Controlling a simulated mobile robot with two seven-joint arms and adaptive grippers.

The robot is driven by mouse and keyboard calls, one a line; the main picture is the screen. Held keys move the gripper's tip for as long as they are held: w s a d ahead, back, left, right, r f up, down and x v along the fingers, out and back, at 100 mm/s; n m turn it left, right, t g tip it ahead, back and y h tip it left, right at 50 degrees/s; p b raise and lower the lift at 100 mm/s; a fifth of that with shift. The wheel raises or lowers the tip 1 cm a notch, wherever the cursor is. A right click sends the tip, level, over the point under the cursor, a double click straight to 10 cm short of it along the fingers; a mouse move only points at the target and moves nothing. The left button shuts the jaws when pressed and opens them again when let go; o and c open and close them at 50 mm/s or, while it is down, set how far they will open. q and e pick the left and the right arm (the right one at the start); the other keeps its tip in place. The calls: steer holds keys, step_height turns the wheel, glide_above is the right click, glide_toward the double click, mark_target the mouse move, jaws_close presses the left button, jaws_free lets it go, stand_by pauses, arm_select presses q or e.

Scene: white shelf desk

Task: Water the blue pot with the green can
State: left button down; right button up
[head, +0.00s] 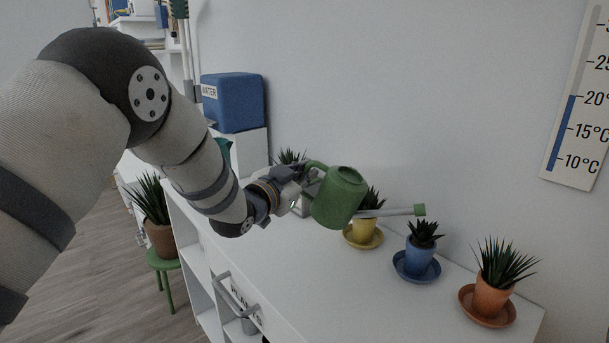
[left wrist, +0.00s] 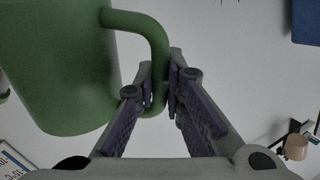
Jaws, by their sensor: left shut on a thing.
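The green can (head: 339,197) is held above the white desk in the head view, its long grey spout with a green tip pointing right. My left gripper (head: 302,190) is shut on the can's handle. In the left wrist view the fingers (left wrist: 166,100) close around the lower part of the handle, and the green can (left wrist: 60,65) fills the upper left. The blue pot (head: 419,259) stands upright on a blue saucer on the desk, with a spiky plant in it. The spout tip is above the blue pot's plant, close to it in the picture. My right gripper is not in view.
A yellow pot (head: 364,228) on its saucer stands behind the spout. An orange pot (head: 492,294) stands right of the blue one. A blue water box (head: 233,102) sits at the back left. The desk's front middle (head: 330,280) is clear.

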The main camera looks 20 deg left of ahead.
arm_select(q)
steer(key=shift+r, duration=0.2)
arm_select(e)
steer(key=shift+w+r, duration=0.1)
arm_select(q)
steer(key=shift+d+r, duration=0.1)
steer(key=shift+r, duration=0.05)
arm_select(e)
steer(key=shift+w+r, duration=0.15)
arm_select(q)
steer(key=shift+r+m, duration=0.1)
steer(key=shift+m, duration=0.2)
steer(key=shift+d+r+p, duration=0.1)
steer(key=shift+r+p, duration=0.05)
steer(key=shift+p, duration=0.2)
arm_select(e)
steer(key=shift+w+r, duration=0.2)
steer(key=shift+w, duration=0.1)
arm_select(q)
steer(key=shift+d+r+m, duration=0.1)
steer(key=shift+r+m, duration=0.15)
steer(key=shift+m, duration=0.05)
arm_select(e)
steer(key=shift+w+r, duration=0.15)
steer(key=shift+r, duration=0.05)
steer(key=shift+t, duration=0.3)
